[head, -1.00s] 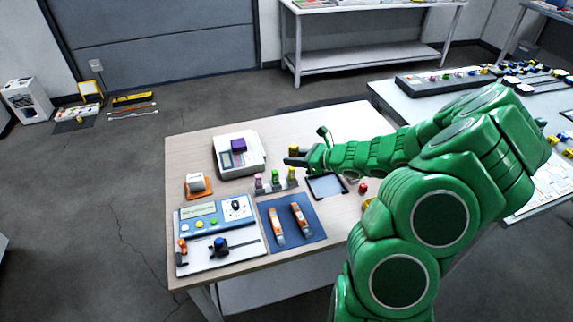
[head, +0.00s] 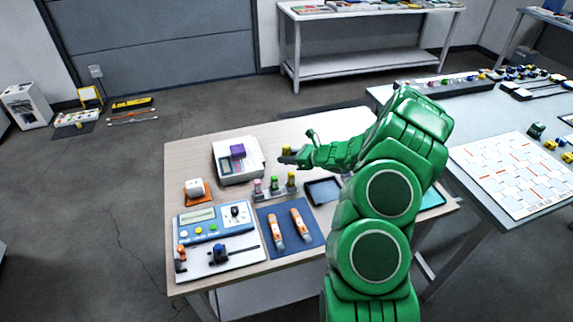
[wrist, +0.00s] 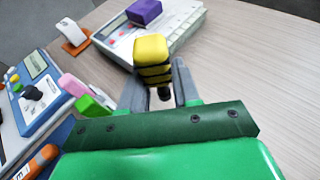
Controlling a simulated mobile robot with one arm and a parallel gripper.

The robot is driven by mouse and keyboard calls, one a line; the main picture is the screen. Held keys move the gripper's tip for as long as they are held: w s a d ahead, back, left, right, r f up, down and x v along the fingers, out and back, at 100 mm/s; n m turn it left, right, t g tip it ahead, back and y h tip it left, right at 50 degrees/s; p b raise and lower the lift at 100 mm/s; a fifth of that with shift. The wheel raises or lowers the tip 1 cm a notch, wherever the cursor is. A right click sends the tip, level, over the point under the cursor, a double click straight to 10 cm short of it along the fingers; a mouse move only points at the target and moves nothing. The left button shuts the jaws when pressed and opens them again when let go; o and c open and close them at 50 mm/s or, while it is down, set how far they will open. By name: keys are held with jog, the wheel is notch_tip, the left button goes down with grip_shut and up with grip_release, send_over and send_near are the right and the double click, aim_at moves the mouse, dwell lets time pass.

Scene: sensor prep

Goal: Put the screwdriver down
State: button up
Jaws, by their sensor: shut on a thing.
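My gripper (head: 287,158) is over the wooden table (head: 190,150), between the white device and the small tool rack. It is shut on the screwdriver, whose yellow handle with black bands (wrist: 153,60) stands up between the fingers (wrist: 160,92) in the wrist view. In the head view the handle shows as a small yellow tip (head: 286,148). The lower part of the screwdriver is mostly hidden by the fingers, and I cannot tell whether it touches the table.
The rack (head: 275,193) holds pink, green and yellow-topped pieces. A white device (head: 237,168) with a purple block, a blue panel (head: 215,222), a blue mat (head: 288,244) with two orange tools, and a dark tray (head: 323,191) stand around. Bare wood lies right of the white device.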

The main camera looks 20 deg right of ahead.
aim_at(287, 171)
jog(key=shift+w+d+f, duration=0.2)
jog(key=shift+w+f, duration=0.8)
jog(key=shift+f, duration=1.85)
jog(key=shift+f, duration=0.1)
jog(key=o, duration=1.1)
jog(key=shift+c, duration=0.2)
